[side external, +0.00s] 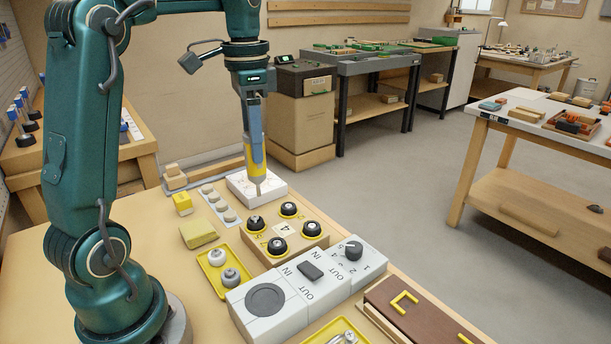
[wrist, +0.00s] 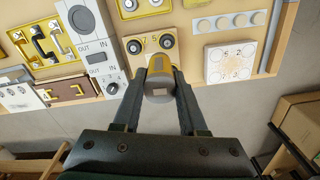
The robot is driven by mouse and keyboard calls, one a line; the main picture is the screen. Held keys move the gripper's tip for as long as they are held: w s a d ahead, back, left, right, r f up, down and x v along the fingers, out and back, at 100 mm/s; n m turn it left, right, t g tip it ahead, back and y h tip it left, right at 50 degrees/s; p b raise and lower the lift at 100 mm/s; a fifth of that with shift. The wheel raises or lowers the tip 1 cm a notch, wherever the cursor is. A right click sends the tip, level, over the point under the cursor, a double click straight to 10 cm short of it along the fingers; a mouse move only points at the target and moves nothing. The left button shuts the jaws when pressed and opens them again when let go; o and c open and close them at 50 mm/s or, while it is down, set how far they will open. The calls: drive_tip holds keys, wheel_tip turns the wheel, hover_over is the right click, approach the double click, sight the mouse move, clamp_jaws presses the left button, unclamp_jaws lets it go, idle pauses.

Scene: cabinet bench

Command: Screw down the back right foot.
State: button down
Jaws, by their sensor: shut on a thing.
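My gripper (side external: 254,135) points down and is shut on a yellow and grey driver (side external: 258,177), which is upright with its thin tip lowest. In the wrist view the driver (wrist: 159,85) sits between the two fingers. A wooden block (side external: 299,246) marked 4 carries several round black feet with yellow rings and pale centres, one near each corner. The feet at its far side are a left one (side external: 256,223) and a right one (side external: 289,209). In the side view the tip lies beyond these feet, in front of a white block (side external: 278,187). The driver hides part of the wooden block in the wrist view.
A grey-white switch unit (side external: 310,279) with a knob stands nearer the camera. A yellow tray (side external: 223,288) with two round parts, a strip of pale discs (side external: 219,204) and yellow blocks (side external: 199,233) lie to the left. The bench edge is close on the right.

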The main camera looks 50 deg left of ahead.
drive_tip(key=shift+n, duration=0.4)
drive_tip(key=shift+s+a+f, duration=0.1)
drive_tip(key=shift+a+f, duration=0.2)
drive_tip(key=shift+f, duration=0.55)
drive_tip(key=shift+s+a+f, duration=0.1)
drive_tip(key=shift+a+f, duration=0.2)
drive_tip(key=shift+f, duration=0.6)
drive_tip(key=shift+a+f, duration=0.3)
drive_tip(key=shift+f, duration=0.55)
drive_tip(key=shift+f, duration=0.75)
idle(0.9)
wheel_tip(320, 180, up, 6)
idle(1.0)
